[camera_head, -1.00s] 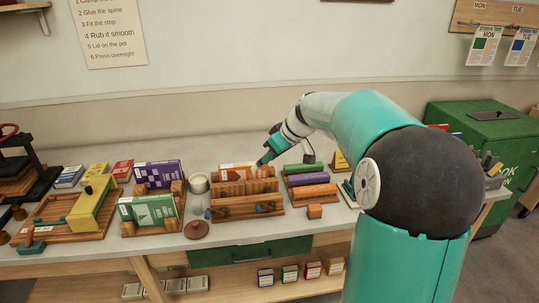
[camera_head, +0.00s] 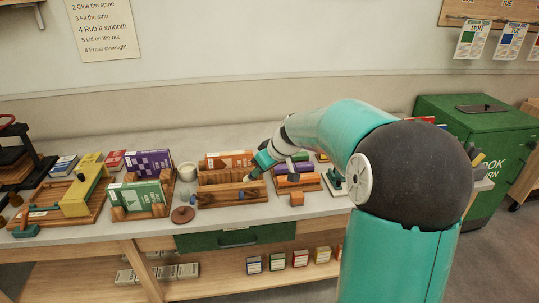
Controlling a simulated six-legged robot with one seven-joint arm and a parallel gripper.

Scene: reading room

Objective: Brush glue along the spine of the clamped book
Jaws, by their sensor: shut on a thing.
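A wooden press (camera_head: 226,197) with small blue parts on its front stands mid-bench. An orange book (camera_head: 230,158) shows at its back edge; I cannot tell how it is gripped. My gripper (camera_head: 256,172) is low over the right end of the press, tilted down to the left. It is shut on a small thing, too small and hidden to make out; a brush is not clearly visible. A white pot (camera_head: 187,172) stands open left of the press. A round brown lid (camera_head: 182,214) lies in front of it.
Left of the pot, a wooden rack (camera_head: 142,210) holds purple and green books. Further left is a board with a yellow bar (camera_head: 82,193). Right of the press are coloured rolls (camera_head: 297,179) and a small orange block (camera_head: 297,199). The front bench strip is mostly clear.

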